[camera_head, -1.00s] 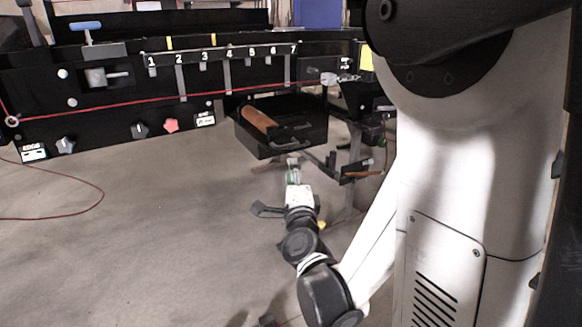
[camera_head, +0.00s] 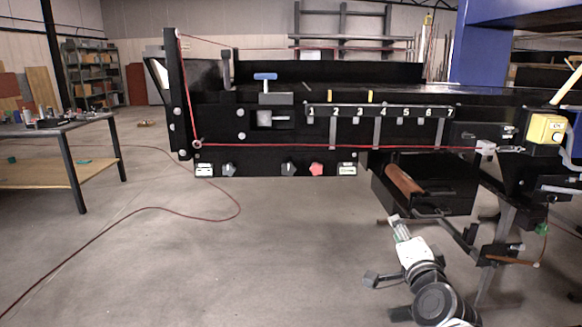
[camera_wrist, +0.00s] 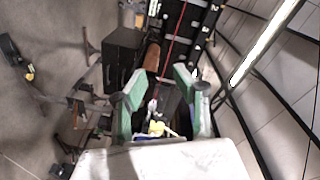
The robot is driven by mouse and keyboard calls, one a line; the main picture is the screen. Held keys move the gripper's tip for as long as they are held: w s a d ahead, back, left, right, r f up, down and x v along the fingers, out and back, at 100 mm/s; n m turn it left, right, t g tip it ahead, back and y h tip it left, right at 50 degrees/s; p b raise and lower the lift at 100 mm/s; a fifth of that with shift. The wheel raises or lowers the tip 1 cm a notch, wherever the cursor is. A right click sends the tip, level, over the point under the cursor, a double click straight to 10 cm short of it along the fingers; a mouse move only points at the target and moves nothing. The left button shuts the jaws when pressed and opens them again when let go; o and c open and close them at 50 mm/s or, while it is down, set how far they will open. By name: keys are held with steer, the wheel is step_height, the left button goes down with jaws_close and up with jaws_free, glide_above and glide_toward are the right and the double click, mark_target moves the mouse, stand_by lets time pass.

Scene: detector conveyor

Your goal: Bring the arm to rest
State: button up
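My gripper (camera_head: 397,226) is in the lower right of the head view, at the end of my white and black arm, in front of the conveyor and below its black box. In the wrist view my gripper (camera_wrist: 160,80) shows two green-padded fingers standing apart, with nothing held between them. The black conveyor (camera_head: 262,160) runs across the middle and right of the head view, with a numbered strip (camera_head: 380,111) on its front. A black open box (camera_head: 450,192) with a brown roller (camera_head: 404,179) hangs under it. I cannot tell the exact gap from gripper to box.
A red cord (camera_head: 330,146) runs along the conveyor front and another lies looped on the floor (camera_head: 215,217). A yellow box (camera_head: 545,129) is mounted at the right. A workbench (camera_head: 70,160) stands at the left.

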steer(key=s+a+r+n+g+y+p, duration=0.2)
steer(key=s+a+n+g+y+p, duration=0.15)
steer(key=s+a+n+g, duration=0.3)
steer(key=s+d+n+g+h+p, duration=0.2)
steer(key=s+n+g+p, duration=0.2)
steer(key=s, duration=1.1)
steer(key=n, duration=0.3)
